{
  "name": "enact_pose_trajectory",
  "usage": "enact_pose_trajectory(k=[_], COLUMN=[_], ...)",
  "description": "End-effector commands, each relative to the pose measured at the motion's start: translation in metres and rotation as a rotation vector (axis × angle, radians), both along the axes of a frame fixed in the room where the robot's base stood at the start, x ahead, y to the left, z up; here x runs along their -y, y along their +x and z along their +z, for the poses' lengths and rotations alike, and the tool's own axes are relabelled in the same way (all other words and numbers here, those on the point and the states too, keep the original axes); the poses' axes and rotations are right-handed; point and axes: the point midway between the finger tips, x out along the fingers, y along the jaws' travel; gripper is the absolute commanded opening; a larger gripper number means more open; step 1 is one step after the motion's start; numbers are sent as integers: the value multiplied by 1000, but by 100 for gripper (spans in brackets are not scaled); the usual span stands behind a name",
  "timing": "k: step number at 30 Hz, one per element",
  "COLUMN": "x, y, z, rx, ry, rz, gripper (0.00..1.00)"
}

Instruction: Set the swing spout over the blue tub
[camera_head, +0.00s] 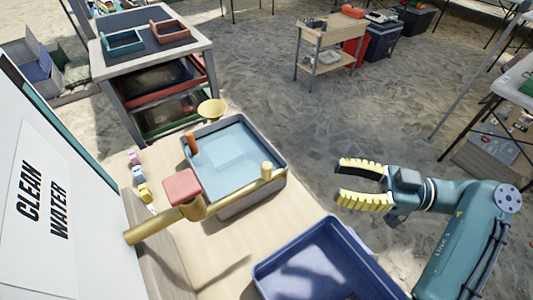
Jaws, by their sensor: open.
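The brass swing spout (235,187) comes from a brass pipe at the left wall and carries a red block (183,187) at its bend. Its upright end lies over the near right part of a grey tub (250,203) with light blue water in it. The blue tub (262,272) stands nearer, at the bottom of the view, partly cut off by the frame; the spout is not over it. My gripper (340,179), with yellow ribbed fingers, is open and empty. It points left, to the right of the grey tub and above right of the blue tub, apart from both.
The tubs stand on a wooden bench (225,250). A white panel reading "CLEAN WATER" (45,205) borders it at left. Small coloured items (140,177) and a yellow bowl (212,108) are near the grey tub. A rack with trays (150,65) stands behind. Space around my gripper looks clear.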

Motion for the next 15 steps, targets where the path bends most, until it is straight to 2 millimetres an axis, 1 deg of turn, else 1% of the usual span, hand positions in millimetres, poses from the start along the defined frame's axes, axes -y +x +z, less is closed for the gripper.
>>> enact_pose_trajectory(k=[1, 6, 7, 8, 15], x=[-3, -14, -24, -32, -90], y=[0, -1, 2, 3, 15], z=[10, 8, -1, -3, -3], rx=[-3, -4, -1, 1, 1], ry=[3, 0, -1, -2, -3], rz=[2, 5, 7, 8, 8], gripper=[50, 50, 50, 50, 50])
